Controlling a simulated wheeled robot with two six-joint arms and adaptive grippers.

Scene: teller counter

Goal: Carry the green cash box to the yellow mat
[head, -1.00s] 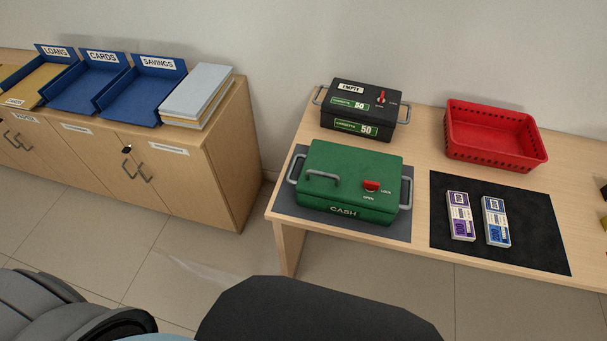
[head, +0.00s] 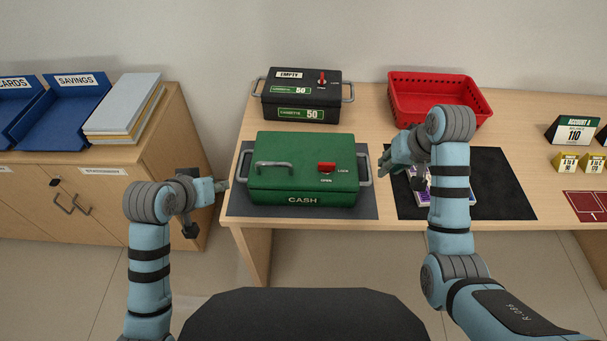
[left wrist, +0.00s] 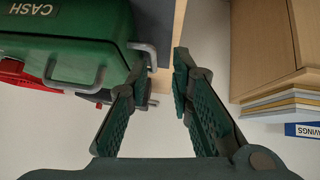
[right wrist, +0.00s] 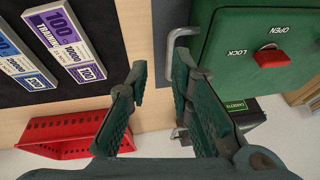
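The green cash box (head: 304,172), lid shut, sits on a grey mat (head: 238,206) at the table's left end. It has a grey handle at each side and a red knob. My left gripper (head: 222,186) is open just left of the box; in the left wrist view its fingers (left wrist: 165,65) are close to the left side handle (left wrist: 148,50). My right gripper (head: 384,166) is open just right of the box; in the right wrist view its fingers (right wrist: 158,72) are close to the right side handle (right wrist: 174,42). Both are empty. No yellow mat is in view.
A black cassette box (head: 303,98) stands behind the cash box. A red basket (head: 437,100) is at the back right. A black mat (head: 500,190) with banknote bundles (right wrist: 66,42) lies to the right. A cabinet (head: 180,165) stands left, across a gap.

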